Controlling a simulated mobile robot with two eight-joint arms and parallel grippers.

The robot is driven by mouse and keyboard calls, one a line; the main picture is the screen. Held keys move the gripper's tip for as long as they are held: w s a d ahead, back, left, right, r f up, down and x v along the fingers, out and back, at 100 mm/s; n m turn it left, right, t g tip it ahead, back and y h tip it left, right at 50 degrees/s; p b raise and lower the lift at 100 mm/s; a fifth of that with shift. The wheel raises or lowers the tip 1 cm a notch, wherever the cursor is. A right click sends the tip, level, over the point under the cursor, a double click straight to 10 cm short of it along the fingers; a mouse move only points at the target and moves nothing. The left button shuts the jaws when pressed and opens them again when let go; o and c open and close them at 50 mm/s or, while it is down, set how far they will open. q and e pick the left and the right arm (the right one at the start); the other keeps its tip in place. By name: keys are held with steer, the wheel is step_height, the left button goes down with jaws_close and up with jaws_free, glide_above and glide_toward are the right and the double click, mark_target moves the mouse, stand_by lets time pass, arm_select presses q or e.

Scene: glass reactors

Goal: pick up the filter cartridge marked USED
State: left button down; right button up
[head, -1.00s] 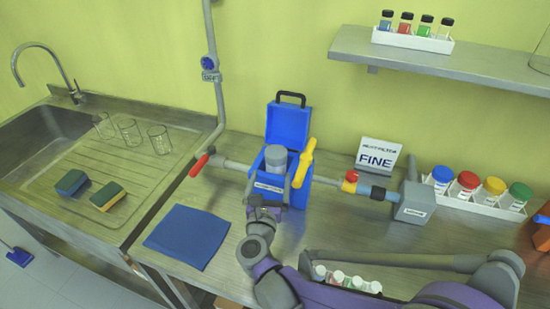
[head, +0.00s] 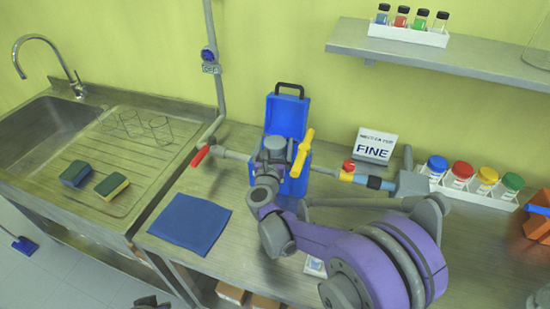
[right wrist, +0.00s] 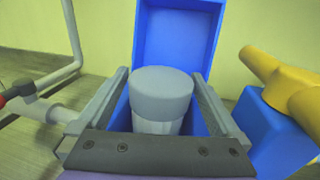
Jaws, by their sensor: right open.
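The filter cartridge is a grey cylinder (right wrist: 162,84) with a paler lower part, upright in the open blue filter housing (right wrist: 179,35). In the head view its grey top (head: 274,143) shows above the housing body (head: 298,184). I see no USED mark on it; its lower part is hidden. My right gripper (head: 270,157) is at the housing. In the right wrist view, its fingers are open, one on each side of the cartridge, with a gap visible at the left; contact at the right is unclear. My left gripper is not clearly seen.
A yellow handle (head: 302,152) stands close at the housing's right. A pipe with a red lever (head: 200,156) runs in from the left. The FINE sign (head: 373,150) and a rack of coloured-cap jars (head: 470,199) are further right. A blue cloth (head: 190,223) lies front left.

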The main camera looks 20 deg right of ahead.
steer(key=shift+s, duration=0.15)
steer(key=shift+c, duration=1)
jaws_close()
